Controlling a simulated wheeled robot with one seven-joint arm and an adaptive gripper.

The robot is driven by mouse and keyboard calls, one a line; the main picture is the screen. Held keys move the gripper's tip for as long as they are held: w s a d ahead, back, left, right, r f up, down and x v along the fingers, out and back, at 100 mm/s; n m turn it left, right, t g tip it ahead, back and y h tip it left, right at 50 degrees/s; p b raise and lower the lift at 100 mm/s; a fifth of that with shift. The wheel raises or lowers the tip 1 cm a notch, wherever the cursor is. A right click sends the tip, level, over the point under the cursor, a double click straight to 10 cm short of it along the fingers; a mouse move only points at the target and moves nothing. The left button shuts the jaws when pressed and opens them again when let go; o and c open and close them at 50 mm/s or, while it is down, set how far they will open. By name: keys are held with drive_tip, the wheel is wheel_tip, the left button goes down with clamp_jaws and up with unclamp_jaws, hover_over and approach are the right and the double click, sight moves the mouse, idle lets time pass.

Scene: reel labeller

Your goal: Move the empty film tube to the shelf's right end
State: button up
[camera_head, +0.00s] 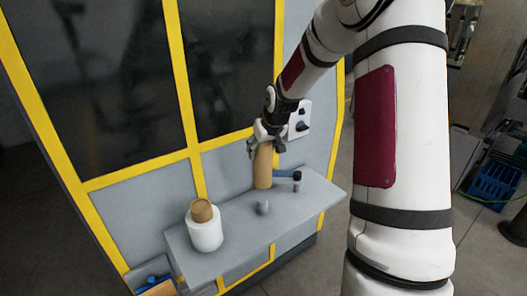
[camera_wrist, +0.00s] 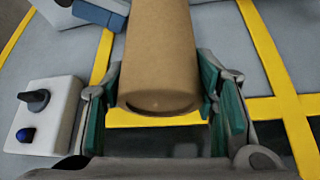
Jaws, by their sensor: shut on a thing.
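The empty film tube is a brown cardboard cylinder (camera_head: 263,169), upright in the head view near the back of the grey shelf (camera_head: 230,240), right of its middle. My gripper (camera_head: 266,143) is shut on its upper end from above. In the wrist view the tube (camera_wrist: 160,50) fills the space between the green-padded fingers of my gripper (camera_wrist: 160,88), its near end facing the camera. I cannot tell whether the tube's lower end touches the shelf or hangs just above it.
A white film roll (camera_head: 205,232) with a brown core stands on the shelf's left part. A control box (camera_head: 298,120) is on the wall.

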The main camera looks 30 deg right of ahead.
drive_tip(key=shift+r+p, duration=0.55)
drive_tip(key=shift+r, duration=0.85)
